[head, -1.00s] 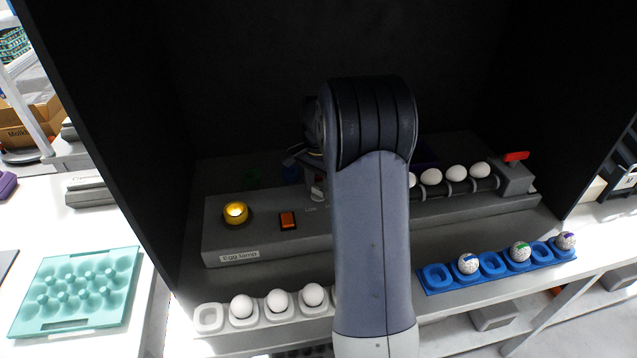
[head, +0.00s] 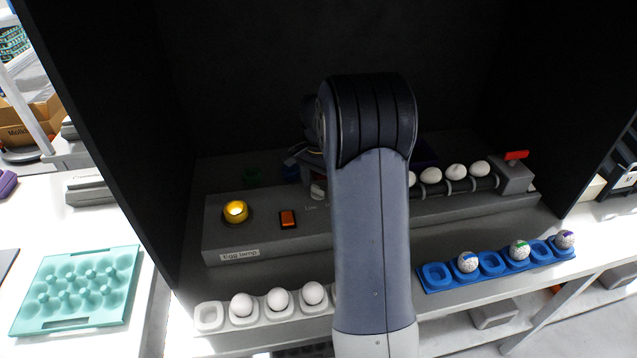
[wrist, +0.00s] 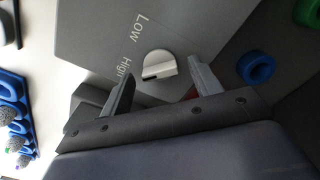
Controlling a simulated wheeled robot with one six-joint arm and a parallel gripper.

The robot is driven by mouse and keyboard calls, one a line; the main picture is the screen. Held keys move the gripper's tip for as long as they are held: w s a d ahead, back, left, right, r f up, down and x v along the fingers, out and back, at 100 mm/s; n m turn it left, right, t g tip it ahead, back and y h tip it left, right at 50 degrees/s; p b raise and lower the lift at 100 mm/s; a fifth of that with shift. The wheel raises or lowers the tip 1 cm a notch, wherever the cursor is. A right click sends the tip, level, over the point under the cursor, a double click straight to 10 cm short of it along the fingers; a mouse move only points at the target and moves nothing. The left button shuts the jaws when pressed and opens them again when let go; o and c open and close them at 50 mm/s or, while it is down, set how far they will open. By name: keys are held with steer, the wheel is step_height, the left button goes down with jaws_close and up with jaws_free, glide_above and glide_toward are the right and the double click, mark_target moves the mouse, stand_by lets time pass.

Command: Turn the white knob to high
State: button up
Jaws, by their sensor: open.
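The white knob (wrist: 160,65) is on the sloped grey face of the egg lamp panel (head: 260,236). In the wrist view its dark mark is at the lower left, on the side nearer the printed "High" than "Low". My gripper (wrist: 161,74) is open, with one finger on each side of the knob's lower edge. I cannot tell whether either finger touches it. In the head view only part of the knob (head: 318,190) shows; my arm hides the rest and most of the gripper.
White eggs rest on rollers (head: 480,184) at right. A white egg tray (head: 209,317) and a blue tray (head: 436,276) lie in front. Dark walls enclose the panel.

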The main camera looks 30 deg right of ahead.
mark_target(319, 188)
step_height(319, 188, up, 11)
stand_by(0.4)
steer(key=shift+f, duration=0.15)
step_height(319, 188, down, 10)
steer(key=shift+f, duration=0.5)
steer(key=shift+r+m, duration=0.1)
steer(key=shift+m, duration=0.3)
